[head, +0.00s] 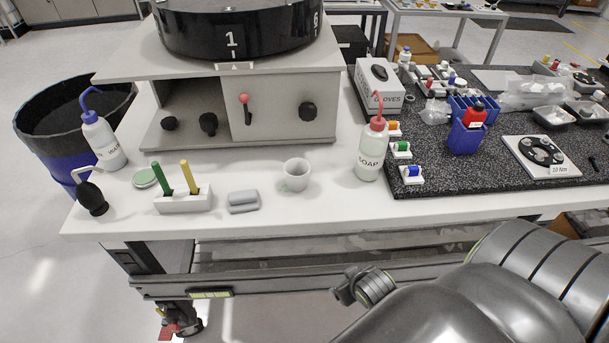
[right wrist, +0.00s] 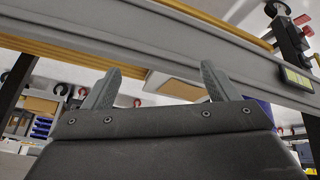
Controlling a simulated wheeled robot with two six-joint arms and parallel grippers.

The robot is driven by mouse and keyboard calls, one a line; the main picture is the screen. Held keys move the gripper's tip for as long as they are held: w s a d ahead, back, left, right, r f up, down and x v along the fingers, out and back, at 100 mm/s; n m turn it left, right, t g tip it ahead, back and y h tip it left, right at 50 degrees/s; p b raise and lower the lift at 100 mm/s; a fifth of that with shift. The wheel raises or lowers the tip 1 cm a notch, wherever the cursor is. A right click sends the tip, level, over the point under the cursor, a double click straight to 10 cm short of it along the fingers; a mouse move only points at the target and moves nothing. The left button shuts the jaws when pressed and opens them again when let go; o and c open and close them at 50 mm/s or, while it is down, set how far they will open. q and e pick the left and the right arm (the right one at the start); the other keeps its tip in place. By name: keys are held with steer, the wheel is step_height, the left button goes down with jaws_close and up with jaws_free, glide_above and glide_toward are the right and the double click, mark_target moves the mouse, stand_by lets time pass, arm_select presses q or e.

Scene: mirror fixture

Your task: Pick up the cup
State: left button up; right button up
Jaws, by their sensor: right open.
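A white cup (head: 296,174) stands upright on the white table near its front edge, between a grey block and the soap bottle. The cup is not in the right wrist view. My left gripper is in neither view.
The soap bottle (head: 371,150) with a red spout stands right of the cup. A grey block (head: 243,201) and a white holder (head: 184,201) with green and yellow sticks lie to its left. A grey fixture (head: 290,105) stands behind. The table's front rail (head: 270,283) is above my right gripper.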

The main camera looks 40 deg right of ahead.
step_height(320, 180, up, 20)
steer(key=a+t+p, duration=0.2)
steer(key=t, duration=0.6)
glide_toward(292, 163)
steer(key=w, duration=0.1)
steer(key=w+f+p, duration=0.1)
steer(key=w, duration=0.1)
steer(key=shift+w+d+f+y, duration=0.15)
steer(key=shift+d+f+y, duration=0.05)
steer(key=shift+d+y, duration=0.15)
steer(key=shift+p+x, duration=0.85)
steer(key=shift+x, duration=1.8)
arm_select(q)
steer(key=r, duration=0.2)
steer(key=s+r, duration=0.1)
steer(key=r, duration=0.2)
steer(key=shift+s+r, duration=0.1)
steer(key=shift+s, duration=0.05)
arm_select(e)
steer(key=c, duration=1)
